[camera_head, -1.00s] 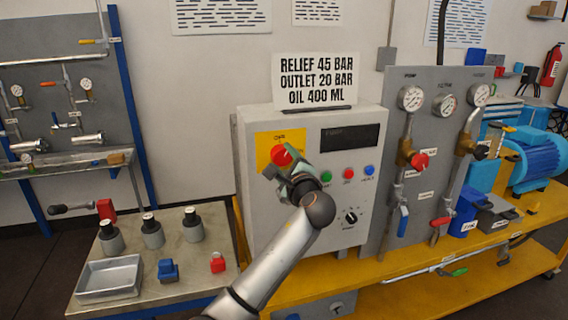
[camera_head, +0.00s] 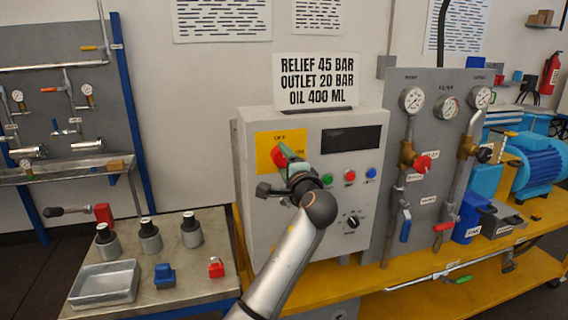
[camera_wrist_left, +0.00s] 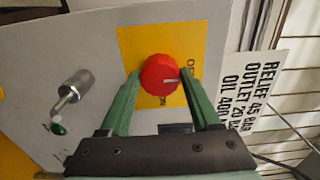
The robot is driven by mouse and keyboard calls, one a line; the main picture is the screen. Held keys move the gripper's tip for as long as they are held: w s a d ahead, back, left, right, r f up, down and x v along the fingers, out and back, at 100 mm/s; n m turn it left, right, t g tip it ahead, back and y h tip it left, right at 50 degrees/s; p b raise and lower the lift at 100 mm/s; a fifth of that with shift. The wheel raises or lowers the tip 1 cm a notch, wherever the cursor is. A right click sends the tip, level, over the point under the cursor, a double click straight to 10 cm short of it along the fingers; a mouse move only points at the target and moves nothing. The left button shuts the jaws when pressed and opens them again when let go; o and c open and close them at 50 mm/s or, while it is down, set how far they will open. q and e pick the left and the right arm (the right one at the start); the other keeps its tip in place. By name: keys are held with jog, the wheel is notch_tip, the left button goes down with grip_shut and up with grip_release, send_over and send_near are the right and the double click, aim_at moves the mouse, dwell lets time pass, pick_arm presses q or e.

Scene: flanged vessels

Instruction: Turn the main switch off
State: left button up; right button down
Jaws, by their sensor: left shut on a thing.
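The main switch is a red round knob (camera_head: 278,157) on a yellow plate (camera_head: 264,150) at the upper left of the grey control box. In the left wrist view the knob (camera_wrist_left: 160,75) sits between my left gripper's green fingers (camera_wrist_left: 163,82), which are shut on it. In the head view my left gripper (camera_head: 284,158) covers part of the knob and plate. My right gripper is not in view.
The grey box (camera_head: 345,210) carries a dark display, green, red and blue buttons and a black selector (camera_head: 352,221). Gauges and valves (camera_head: 420,160) stand to the right. A low table (camera_head: 170,270) with a metal tray (camera_head: 105,284) stands left.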

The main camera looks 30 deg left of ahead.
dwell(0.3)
pick_arm(q)
jog(key=o, duration=1.4)
